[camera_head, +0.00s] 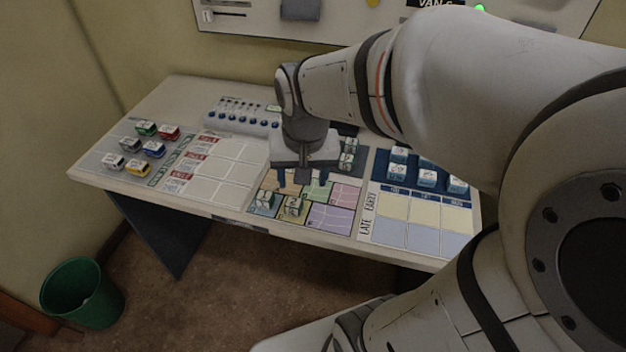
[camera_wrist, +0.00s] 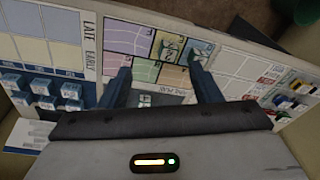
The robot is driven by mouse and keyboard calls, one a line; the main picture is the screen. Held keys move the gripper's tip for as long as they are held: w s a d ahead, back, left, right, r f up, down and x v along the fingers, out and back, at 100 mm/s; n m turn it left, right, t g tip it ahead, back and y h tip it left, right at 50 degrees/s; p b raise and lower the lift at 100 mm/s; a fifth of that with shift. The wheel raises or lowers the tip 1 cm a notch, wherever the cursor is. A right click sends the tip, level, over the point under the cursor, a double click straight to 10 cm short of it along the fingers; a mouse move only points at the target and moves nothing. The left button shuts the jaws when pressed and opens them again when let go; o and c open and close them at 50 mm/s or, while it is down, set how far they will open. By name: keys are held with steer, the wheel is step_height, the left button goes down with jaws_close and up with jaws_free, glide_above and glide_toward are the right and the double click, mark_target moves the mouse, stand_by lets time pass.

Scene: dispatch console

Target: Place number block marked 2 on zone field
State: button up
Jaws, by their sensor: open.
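The zone map (camera_head: 331,217) is a sheet of coloured fields at the front middle of the console; it also shows in the wrist view (camera_wrist: 125,40). Two white-and-green number blocks stand on it: one on the blue field (camera_head: 265,200) and one on the olive field (camera_head: 293,207). More such blocks (camera_head: 348,150) stand behind the map, partly hidden by my arm. I cannot read which block is marked 2. My gripper (camera_head: 296,182) is open above the map, pointing down. In the wrist view its fingers (camera_wrist: 159,68) are apart, with nothing held between them.
Toy vans (camera_head: 138,168) stand on the left. A white grid board (camera_head: 215,175) lies left of the map. Right of it is an early/late chart (camera_head: 424,212) with several blue-and-white blocks (camera_head: 428,175) behind. A switch panel (camera_head: 240,116) stands at the back. A green bin (camera_head: 82,292) is on the floor.

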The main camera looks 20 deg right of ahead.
steer(key=s+d+r+n+t, duration=0.1)
steer(key=s+n, duration=0.2)
steer(key=s, duration=0.3)
steer(key=shift+r, duration=0.3)
